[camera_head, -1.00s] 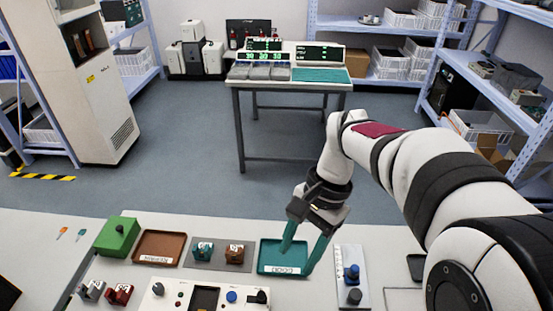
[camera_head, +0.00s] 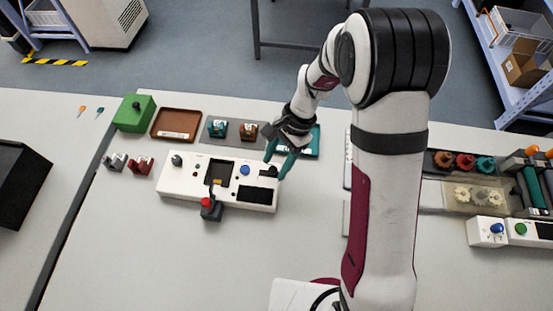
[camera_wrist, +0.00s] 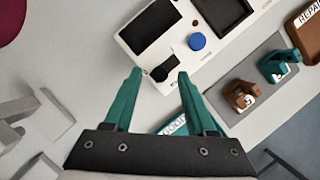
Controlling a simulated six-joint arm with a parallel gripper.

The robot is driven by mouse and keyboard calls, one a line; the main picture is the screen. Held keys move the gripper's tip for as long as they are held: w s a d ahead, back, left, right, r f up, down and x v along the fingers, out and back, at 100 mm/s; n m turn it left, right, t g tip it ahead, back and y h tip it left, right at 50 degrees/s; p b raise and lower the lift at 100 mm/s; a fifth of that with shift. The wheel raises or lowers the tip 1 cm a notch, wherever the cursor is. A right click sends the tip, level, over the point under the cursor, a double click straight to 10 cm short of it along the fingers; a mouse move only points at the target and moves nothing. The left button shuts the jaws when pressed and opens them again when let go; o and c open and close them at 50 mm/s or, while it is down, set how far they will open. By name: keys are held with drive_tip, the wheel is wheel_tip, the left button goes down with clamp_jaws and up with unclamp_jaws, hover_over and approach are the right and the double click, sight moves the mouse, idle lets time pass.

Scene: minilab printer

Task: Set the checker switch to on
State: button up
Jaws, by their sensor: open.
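The checker (camera_head: 215,196) is a white box with a dark window, a blue button and black controls, on the table left of my arm. A black switch (camera_wrist: 164,71) is at its right end, beside a dark panel (camera_wrist: 146,26). In the wrist view, my gripper (camera_wrist: 159,73) is open, with its teal fingertips on either side of the switch and nothing held. In the head view, my gripper (camera_head: 275,166) is over the checker's right end and partly hides the switch. I cannot tell whether the fingers touch it or which way it is set.
A teal tray (camera_head: 312,142) lies just behind my gripper. A grey plate (camera_wrist: 268,66) with a teal and a brown part lies behind the checker, beside a brown tray (camera_head: 163,135). The table in front is clear.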

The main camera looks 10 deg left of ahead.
clamp_jaws()
idle(0.3)
idle(1.1)
